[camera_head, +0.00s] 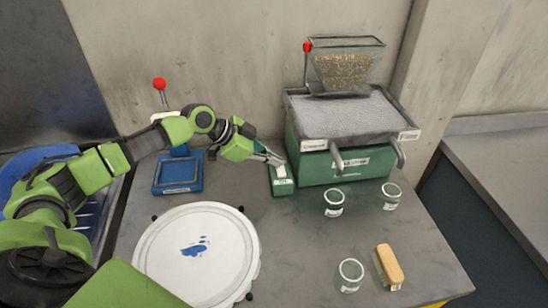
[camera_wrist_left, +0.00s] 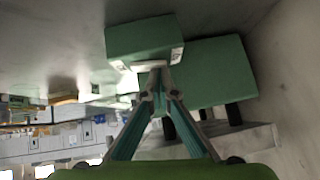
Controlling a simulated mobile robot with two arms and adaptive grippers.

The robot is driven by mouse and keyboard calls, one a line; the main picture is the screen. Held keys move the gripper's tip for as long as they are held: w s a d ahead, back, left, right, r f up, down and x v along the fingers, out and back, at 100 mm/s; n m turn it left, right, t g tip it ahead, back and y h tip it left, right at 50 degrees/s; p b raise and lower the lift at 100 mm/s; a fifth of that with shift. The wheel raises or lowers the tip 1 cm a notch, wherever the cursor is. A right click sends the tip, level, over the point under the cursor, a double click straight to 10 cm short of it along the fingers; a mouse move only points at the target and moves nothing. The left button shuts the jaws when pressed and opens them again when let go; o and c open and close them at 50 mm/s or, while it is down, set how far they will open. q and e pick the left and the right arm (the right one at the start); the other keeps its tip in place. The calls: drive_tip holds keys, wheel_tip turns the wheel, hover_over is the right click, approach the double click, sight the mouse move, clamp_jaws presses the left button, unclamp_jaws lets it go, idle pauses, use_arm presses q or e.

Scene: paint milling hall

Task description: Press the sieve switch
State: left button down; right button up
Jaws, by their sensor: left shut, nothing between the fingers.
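The sieve machine (camera_head: 342,165) is a green box with a grey mesh tray on top. The sieve switch (camera_head: 283,187) is a small green box with white labels, standing on the table at the machine's left side. My left gripper (camera_head: 279,160) is shut and empty, with its fingertips at the top of the switch box. In the left wrist view the shut fingertips (camera_wrist_left: 153,68) meet at a pale part by the edge of the small green box (camera_wrist_left: 145,38). I cannot tell whether they touch it. The fingertips partly hide that pale part. My right gripper is not in view.
A glass hopper (camera_head: 342,70) of granules with a red-knobbed lever stands above the mesh. Glass jars (camera_head: 333,203) and a wooden-handled brush (camera_head: 389,266) are at the right. A white round disc (camera_head: 225,255) with blue paint and a blue tray (camera_head: 178,186) are at the left.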

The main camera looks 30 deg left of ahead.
use_arm(q)
drive_tip(key=shift+w+a+f+g, duration=0.1)
drive_tip(key=shift+a+f+g, duration=0.05)
drive_tip(key=shift+f+g, duration=0.15)
